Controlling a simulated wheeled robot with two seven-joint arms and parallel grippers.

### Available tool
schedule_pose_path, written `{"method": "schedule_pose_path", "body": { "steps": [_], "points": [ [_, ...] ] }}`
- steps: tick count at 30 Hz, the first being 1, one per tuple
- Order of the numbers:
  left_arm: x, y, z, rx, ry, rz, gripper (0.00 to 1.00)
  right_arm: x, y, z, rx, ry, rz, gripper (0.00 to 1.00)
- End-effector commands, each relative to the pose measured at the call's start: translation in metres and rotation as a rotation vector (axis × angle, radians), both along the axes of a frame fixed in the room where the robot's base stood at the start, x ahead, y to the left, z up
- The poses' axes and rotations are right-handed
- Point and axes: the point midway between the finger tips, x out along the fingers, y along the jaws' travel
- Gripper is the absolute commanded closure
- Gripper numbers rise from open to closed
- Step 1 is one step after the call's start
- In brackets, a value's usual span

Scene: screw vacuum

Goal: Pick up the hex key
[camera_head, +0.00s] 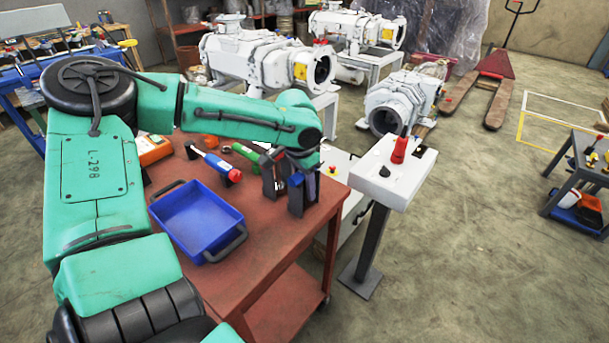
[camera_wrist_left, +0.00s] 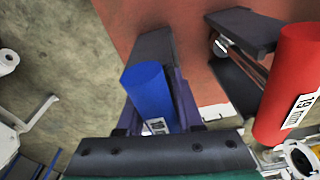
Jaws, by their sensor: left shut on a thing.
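My left gripper (camera_head: 303,182) is over the right end of the red table, pointing down. In the left wrist view, a blue cylinder handle (camera_wrist_left: 148,92) with a white label sits between its fingers (camera_wrist_left: 155,115), which are shut on it. This looks like the hex key's handle; its lower end is hidden. A dark grey stand (camera_wrist_left: 152,46) is close behind the handle, and I cannot tell whether they touch. A second tool with a red handle (camera_wrist_left: 286,85), labelled 19 mm, stands to the right by another grey stand (camera_wrist_left: 243,28). My right gripper is not in view.
A blue tray (camera_head: 197,218) lies on the red table (camera_head: 262,262) left of my gripper. A blue-and-white tool (camera_head: 218,165) and an orange device (camera_head: 151,150) lie behind it. A white pedestal (camera_head: 392,178) with a red part stands close on the right.

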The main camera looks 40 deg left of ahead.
Motion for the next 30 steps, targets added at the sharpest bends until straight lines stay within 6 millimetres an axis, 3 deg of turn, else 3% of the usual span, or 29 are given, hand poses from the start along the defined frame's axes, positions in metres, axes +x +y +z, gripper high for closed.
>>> {"method": "schedule_pose_path", "body": {
  "steps": [25,30],
  "points": [
    [0.0,0.0,0.001,0.0,-0.001,0.0,1.0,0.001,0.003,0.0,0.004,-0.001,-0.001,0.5],
    [0.001,0.0,0.011,0.001,-0.002,0.001,1.0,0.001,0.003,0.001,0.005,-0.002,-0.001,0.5]
  ]
}}
